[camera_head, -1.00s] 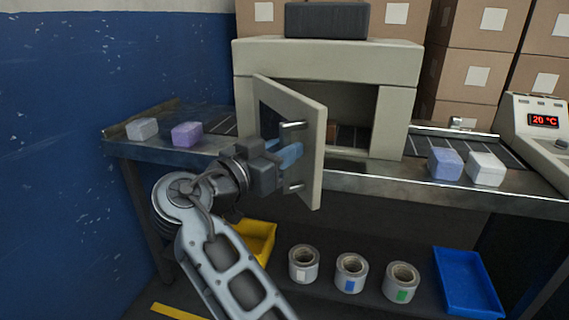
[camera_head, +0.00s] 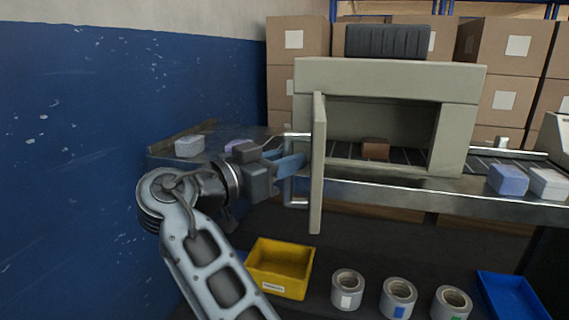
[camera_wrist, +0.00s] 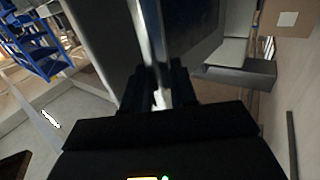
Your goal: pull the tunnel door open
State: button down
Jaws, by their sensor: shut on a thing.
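The tunnel door (camera_head: 318,165) is a beige panel on the left side of the tunnel housing (camera_head: 390,75). It stands swung wide open, nearly edge-on in the head view. Its metal bar handle (camera_head: 296,203) is on the left face. My gripper (camera_head: 298,161) is at the handle, left of the door, with its blue fingers shut on it. In the wrist view, my gripper's dark fingers (camera_wrist: 162,92) close around the metal handle bar (camera_wrist: 154,40). The exact contact is partly hidden in the head view.
A brown block (camera_head: 376,148) sits on the belt inside the tunnel. A grey block (camera_head: 189,145) and a purple block lie at left. Blue (camera_head: 508,179) and white blocks lie at right. Below are a yellow bin (camera_head: 280,268) and tape rolls. A blue wall (camera_head: 90,130) stands left.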

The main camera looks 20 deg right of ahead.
jog(key=shift+w+d+r, duration=0.1)
jog(key=shift+w+d, duration=0.1)
jog(key=shift+d, duration=0.2)
jog(key=c, duration=1)
grip_release()
jog(key=shift+d, duration=0.1)
jog(key=shift+c, duration=0.2)
jog(key=shift+a, duration=0.25)
jog(key=v, duration=0.7)
jog(key=shift+s+a, duration=0.15)
jog(key=shift+a, duration=0.15)
